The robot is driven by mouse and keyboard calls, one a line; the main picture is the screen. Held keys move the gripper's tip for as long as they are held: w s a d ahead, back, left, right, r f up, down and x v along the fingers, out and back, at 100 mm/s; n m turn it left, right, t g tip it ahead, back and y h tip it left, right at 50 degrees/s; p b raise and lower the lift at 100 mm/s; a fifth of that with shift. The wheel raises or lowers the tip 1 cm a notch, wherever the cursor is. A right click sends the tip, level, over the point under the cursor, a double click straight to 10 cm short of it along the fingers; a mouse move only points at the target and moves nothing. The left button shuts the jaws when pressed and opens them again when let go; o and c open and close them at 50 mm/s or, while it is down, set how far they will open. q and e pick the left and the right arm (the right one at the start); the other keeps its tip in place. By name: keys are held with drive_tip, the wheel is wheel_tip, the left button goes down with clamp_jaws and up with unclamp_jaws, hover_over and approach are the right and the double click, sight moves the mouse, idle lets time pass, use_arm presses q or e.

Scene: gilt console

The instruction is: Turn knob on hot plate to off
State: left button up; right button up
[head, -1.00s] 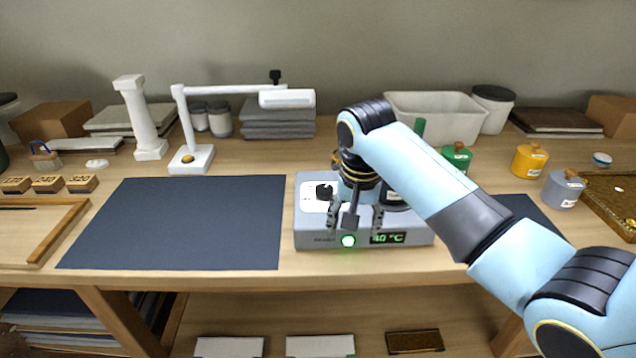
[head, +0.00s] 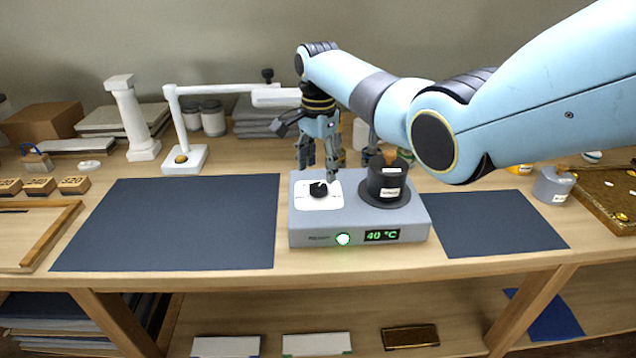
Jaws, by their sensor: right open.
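The grey hot plate (head: 362,222) stands on the table at the centre of the head view. Its black knob (head: 319,190) sits on a white panel on the left of its top. A green light and a display reading 40 °C are lit on its front. A dark labelled pot (head: 388,184) stands on the right of its top. My right gripper (head: 318,170) is open, fingers pointing down, just above and behind the knob. It appears apart from the knob and holds nothing. My left gripper is not in view.
A dark mat (head: 180,222) lies left of the hot plate and another (head: 492,225) lies right. A white desk lamp (head: 185,160) and a white column (head: 135,120) stand at the back left. A grey jar (head: 553,185) is at the right.

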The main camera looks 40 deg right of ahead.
sight(318, 186)
drive_tip(key=shift+f+b, duration=0.35)
drive_tip(key=shift+f, duration=2)
drive_tip(key=shift+c, duration=0.4)
drive_tip(key=c, duration=1.1)
drive_tip(key=shift+o, duration=0.2)
